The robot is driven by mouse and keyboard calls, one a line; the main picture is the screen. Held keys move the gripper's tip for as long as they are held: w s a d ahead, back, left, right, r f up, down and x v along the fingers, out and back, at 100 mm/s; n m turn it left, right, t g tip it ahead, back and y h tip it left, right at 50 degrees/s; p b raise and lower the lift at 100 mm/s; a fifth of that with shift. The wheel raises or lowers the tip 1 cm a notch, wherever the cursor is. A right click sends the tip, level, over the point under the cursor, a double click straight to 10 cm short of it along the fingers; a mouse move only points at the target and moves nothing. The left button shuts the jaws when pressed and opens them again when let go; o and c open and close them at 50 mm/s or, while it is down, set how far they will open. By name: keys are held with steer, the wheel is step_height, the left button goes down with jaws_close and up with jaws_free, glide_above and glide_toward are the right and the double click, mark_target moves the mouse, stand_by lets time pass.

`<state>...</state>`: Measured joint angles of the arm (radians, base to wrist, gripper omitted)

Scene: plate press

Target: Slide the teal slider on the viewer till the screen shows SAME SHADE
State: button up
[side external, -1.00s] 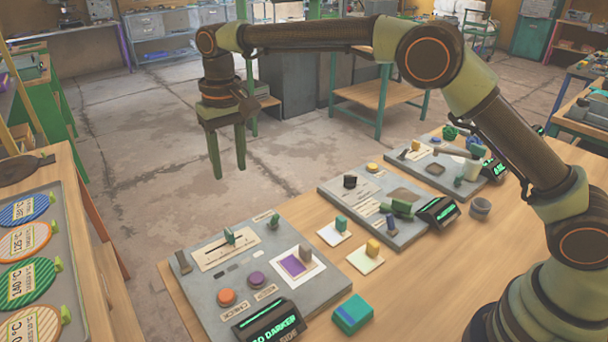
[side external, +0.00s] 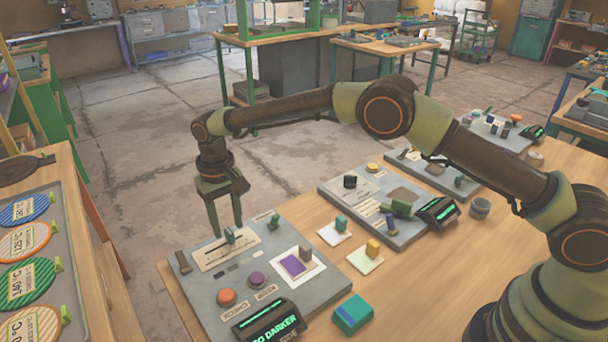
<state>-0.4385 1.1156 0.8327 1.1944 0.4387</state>
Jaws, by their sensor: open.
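The viewer (side external: 205,283) is a grey panel at the front edge of the wooden table. Its teal slider (side external: 229,236) stands upright in a slot on a cream plate (side external: 212,255), right of the slot's middle. The tilted black screen (side external: 268,322) shows green text reading "GO DARKER", its first letter partly cut off. My gripper (side external: 226,228) points down with its two green fingers apart and empty. The fingertips are at or just behind the slider in the picture; I cannot tell whether they touch it.
The panel also carries an orange button (side external: 226,297), a purple button (side external: 256,279), another green knob (side external: 273,221) and a purple card (side external: 293,265) with a brown block (side external: 305,254). A teal box (side external: 352,314) lies to the right. More panels stand further back.

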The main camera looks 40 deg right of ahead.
steer(key=shift+f, duration=0.75)
jaws_close()
stand_by(1.0)
